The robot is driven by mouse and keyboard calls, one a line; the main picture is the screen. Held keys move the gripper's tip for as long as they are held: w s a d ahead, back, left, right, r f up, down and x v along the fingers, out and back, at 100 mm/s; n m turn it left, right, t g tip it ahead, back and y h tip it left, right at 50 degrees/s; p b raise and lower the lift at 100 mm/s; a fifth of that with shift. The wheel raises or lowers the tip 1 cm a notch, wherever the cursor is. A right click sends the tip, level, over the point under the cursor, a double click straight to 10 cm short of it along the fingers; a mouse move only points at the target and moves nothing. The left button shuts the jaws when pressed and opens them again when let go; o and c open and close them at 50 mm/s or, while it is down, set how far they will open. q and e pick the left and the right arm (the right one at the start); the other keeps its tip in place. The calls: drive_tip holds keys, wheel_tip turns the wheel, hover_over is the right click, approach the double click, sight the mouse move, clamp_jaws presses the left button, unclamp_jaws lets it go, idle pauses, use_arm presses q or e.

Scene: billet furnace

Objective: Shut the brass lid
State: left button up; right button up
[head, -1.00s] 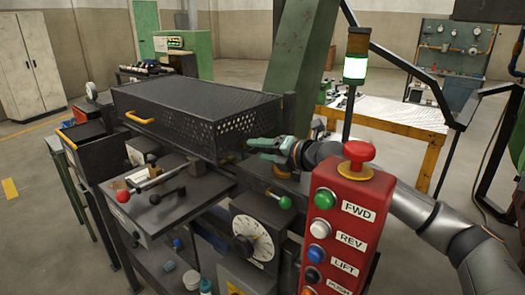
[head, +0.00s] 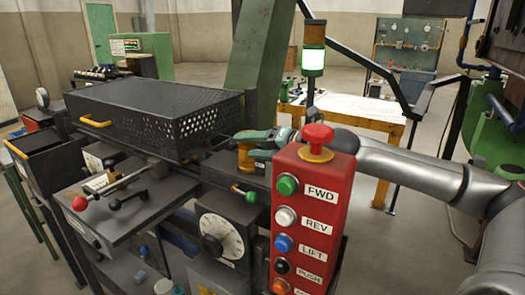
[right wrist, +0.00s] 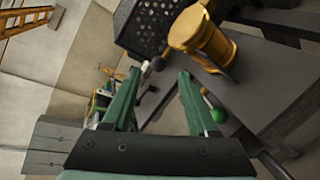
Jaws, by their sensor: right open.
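A brass fitting (head: 245,158) with a round body and a wide flange stands on the dark machine top, right of the perforated black cover. In the right wrist view the brass piece (right wrist: 198,36) shows large at the upper right, tilted in the picture. I cannot tell clearly which part is its lid or how far it stands open. My right gripper (head: 246,135) is just above and behind it in the head view. In the right wrist view the gripper (right wrist: 158,76) has its two green fingers apart with nothing between them. The brass lies beyond the right finger. My left gripper is out of view.
The perforated black cover (head: 150,115) stands close on the left. A red button box (head: 312,215) stands in front of my right arm. A green-knobbed lever (head: 250,197) and a dial (head: 222,238) are below the brass. A lamp post (head: 313,55) rises behind.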

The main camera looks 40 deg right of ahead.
drive_tip(key=shift+b+v, duration=0.7)
drive_tip(key=shift+v, duration=1.1)
